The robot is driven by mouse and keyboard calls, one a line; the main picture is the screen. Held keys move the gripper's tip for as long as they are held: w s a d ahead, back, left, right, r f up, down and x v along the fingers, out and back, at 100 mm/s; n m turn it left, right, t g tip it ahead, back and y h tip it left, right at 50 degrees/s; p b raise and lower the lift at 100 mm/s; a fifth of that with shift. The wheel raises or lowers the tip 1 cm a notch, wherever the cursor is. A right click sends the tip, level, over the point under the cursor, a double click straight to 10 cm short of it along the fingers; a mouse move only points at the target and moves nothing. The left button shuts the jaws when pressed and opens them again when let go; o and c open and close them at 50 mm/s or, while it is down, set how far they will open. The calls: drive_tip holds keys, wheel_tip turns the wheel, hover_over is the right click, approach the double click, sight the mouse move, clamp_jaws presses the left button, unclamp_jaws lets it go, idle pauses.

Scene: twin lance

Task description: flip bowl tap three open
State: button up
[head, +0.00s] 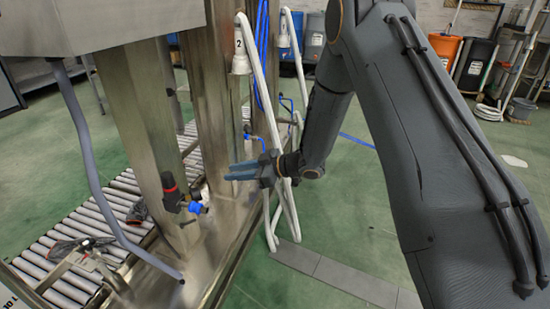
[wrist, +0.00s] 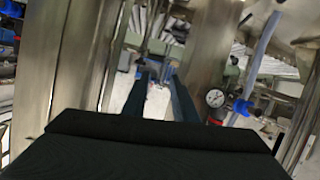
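My gripper (head: 232,171) reaches left past the white pipes in the head view, its blue-grey fingers level in front of the steel frame. In the wrist view, the two fingers of my gripper (wrist: 158,76) stand apart with nothing visible between them. A blue fitting (head: 197,208) sits low on the steel post, left of and below my fingertips. It shows in the wrist view (wrist: 243,107), right of the fingers and apart from them. Another blue tap (head: 252,137) is behind my gripper, by the white pipe. I cannot tell which tap is number three, or its handle position.
A red-and-black regulator (head: 172,198) and a round gauge (wrist: 215,98) are beside the blue fitting. Steel posts (head: 150,130) and white pipes (head: 258,80) crowd the gripper. A bell-shaped cup marked 2 (head: 240,62) hangs above. A roller conveyor (head: 90,220) runs at left.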

drive_tip(key=s+d+r+m+t+h+p, duration=0.1)
drive_tip(key=d+r+m+h, duration=0.1)
drive_tip(key=d, duration=0.4)
drive_tip(key=s+d+r+m+t+h+p, duration=0.1)
drive_tip(key=s+d+r+m+t+h, duration=0.1)
drive_tip(key=d+r+m+h, duration=0.1)
drive_tip(key=shift+s+d+r+m+h, duration=0.3)
drive_tip(key=shift+d+r+h, duration=0.4)
drive_tip(key=shift+d+h, duration=0.8)
drive_tip(key=shift+d+r, duration=0.1)
drive_tip(key=shift+d, duration=0.1)
